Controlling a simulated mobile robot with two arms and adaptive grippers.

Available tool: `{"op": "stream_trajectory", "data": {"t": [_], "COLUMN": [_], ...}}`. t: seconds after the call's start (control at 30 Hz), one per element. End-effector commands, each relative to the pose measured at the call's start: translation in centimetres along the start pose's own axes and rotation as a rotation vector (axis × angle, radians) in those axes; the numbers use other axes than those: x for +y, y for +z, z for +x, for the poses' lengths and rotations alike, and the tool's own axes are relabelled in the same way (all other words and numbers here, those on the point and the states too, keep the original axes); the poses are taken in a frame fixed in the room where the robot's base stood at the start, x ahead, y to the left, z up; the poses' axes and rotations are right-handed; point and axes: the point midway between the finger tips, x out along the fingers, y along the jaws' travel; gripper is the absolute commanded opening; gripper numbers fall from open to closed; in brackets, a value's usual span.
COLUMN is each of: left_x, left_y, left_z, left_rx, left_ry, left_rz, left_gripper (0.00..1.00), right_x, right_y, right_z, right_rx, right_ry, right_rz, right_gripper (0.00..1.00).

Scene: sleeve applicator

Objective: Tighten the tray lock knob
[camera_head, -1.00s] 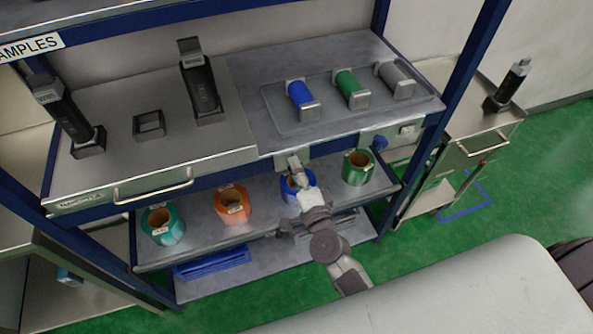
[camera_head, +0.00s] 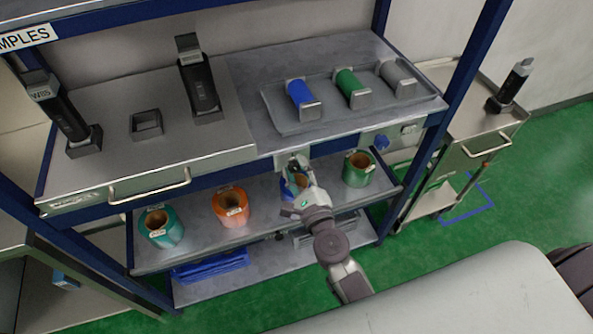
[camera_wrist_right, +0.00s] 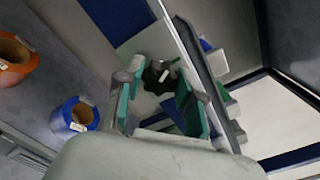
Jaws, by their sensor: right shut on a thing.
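The tray lock knob (camera_wrist_right: 160,77) is dark and star-shaped, with a pale mark on its face, in the right wrist view. It sits in front of a light metal plate, which shows under the tabletop edge in the head view (camera_head: 284,161). My right gripper (camera_wrist_right: 161,82) has its green-padded fingers on either side of the knob and is shut on it. In the head view my right gripper (camera_head: 294,173) reaches up to that plate and hides most of the knob. My left gripper is in neither view.
The grey tray (camera_head: 275,112) above holds blue, green and grey rolls. On the lower shelf, a blue roll (camera_wrist_right: 75,118) and an orange roll (camera_head: 230,205) stand near my right arm.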

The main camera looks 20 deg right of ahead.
Motion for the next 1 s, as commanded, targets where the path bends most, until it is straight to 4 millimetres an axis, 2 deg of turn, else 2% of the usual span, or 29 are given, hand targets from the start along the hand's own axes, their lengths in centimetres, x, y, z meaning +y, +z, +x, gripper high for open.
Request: {"op": "stream_trajectory", "data": {"t": [0.2,0.5,1.0], "left_x": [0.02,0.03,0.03], "left_y": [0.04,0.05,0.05], "left_z": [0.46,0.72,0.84], "left_rx": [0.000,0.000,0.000], "left_ry": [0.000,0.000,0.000], "left_rz": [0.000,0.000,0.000], "left_gripper": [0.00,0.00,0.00], "right_x": [0.14,0.06,0.07], "right_y": [-0.14,-0.15,-0.15], "right_z": [-0.05,-0.06,-0.07], "right_rx": [0.002,0.003,0.003], "right_ry": [0.002,0.001,0.002], "right_rz": [0.200,0.406,0.530], "right_gripper": [0.03,0.03,0.03]}}
